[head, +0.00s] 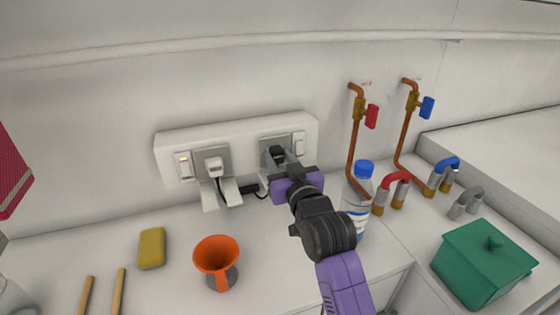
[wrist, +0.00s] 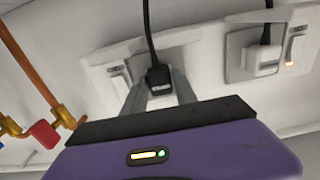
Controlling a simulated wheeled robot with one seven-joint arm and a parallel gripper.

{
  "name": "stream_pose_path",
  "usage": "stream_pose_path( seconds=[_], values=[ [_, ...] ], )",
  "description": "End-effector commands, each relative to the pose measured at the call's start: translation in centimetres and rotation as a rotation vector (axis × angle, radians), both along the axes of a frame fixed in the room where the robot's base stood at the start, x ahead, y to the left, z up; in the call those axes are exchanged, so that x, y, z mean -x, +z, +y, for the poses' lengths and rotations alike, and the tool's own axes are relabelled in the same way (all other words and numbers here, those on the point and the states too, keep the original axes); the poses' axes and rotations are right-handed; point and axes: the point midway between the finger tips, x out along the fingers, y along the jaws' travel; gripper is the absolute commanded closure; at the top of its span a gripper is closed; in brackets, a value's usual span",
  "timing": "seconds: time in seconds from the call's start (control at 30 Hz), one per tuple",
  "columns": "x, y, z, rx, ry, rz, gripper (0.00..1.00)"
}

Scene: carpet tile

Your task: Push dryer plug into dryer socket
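A long white outlet panel (head: 232,140) is fixed to the wall and holds two sockets. A black plug (head: 277,154) with a black cord is at the right socket (head: 272,142), and it also shows in the wrist view (wrist: 158,77). My gripper (head: 285,165) is in front of this socket. In the wrist view, its two grey fingers (wrist: 158,92) lie on either side of the black plug. I cannot tell whether they press on it, or how deep the plug sits. A white plug (head: 214,166) with a black cord is at the left socket (head: 203,155).
A bottle with a blue cap (head: 364,168) stands close to the right of my gripper. Copper pipes (head: 352,145) rise behind it. An orange funnel (head: 217,255), a yellow sponge (head: 151,248) and a green lidded pot (head: 482,262) stand on the counter.

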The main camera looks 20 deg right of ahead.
Motion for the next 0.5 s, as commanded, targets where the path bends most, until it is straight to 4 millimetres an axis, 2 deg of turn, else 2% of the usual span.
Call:
stream_pose_path(
  seconds=[0.03, 0.1, 0.37, 0.5],
  values=[
    [0.01, 0.02, -0.01, 0.0, 0.0, 0.0, 0.54],
    [0.02, 0.02, -0.01, 0.0, 0.0, 0.0, 0.44],
    [0.05, -0.04, 0.0, 0.0, 0.0, 0.001, 0.44],
    [0.78, -0.14, -0.01, 0.0, 0.0, 0.001, 0.44]
  ],
)
